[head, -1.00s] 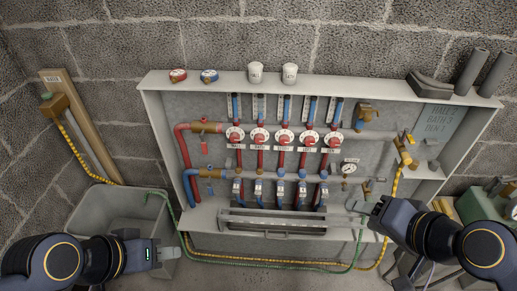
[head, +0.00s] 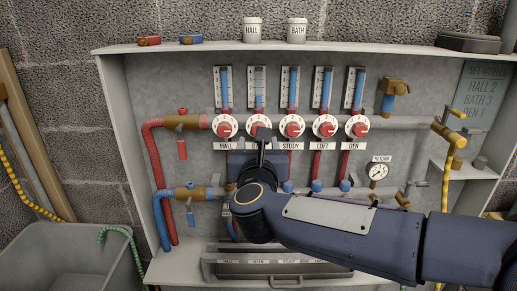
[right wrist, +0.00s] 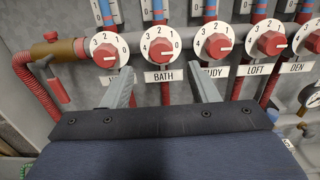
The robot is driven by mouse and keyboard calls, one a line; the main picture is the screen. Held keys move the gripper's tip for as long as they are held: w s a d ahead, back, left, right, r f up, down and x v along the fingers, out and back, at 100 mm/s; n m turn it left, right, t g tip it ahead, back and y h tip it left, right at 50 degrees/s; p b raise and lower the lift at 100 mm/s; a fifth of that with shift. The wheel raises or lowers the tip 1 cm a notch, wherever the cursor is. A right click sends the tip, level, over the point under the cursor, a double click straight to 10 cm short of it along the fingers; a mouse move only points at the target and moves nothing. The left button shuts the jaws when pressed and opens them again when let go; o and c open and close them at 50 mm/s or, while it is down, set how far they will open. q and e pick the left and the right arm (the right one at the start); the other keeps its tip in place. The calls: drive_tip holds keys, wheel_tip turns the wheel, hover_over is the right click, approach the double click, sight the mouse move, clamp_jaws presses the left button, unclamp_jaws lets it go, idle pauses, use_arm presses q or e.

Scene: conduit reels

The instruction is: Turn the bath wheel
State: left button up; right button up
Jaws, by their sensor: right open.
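The bath wheel (right wrist: 161,49) is a red knob on a white dial numbered 0 to 4, above a BATH label (right wrist: 164,76). I cannot tell its exact setting. In the head view the bath wheel (head: 258,124) is partly hidden behind my right gripper (head: 262,136). In the right wrist view my right gripper (right wrist: 160,75) is open and empty. Its two grey fingers stand to the left and right of the BATH label, with their tips just below the wheel. I see no contact with the knob. My left gripper is out of view.
The hall wheel (right wrist: 109,51) and study wheel (right wrist: 219,45) sit close on either side; the loft wheel (head: 325,128) and den wheel (head: 357,128) follow to the right. A sign (head: 484,100) reads HALL 2, BATH 3, DEN 1. A gauge (head: 378,172) sits lower right.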

drive_tip(key=w, duration=0.7)
drive_tip(key=shift+w+b, duration=0.15)
drive_tip(key=shift+b, duration=0.15)
drive_tip(key=c, duration=1)
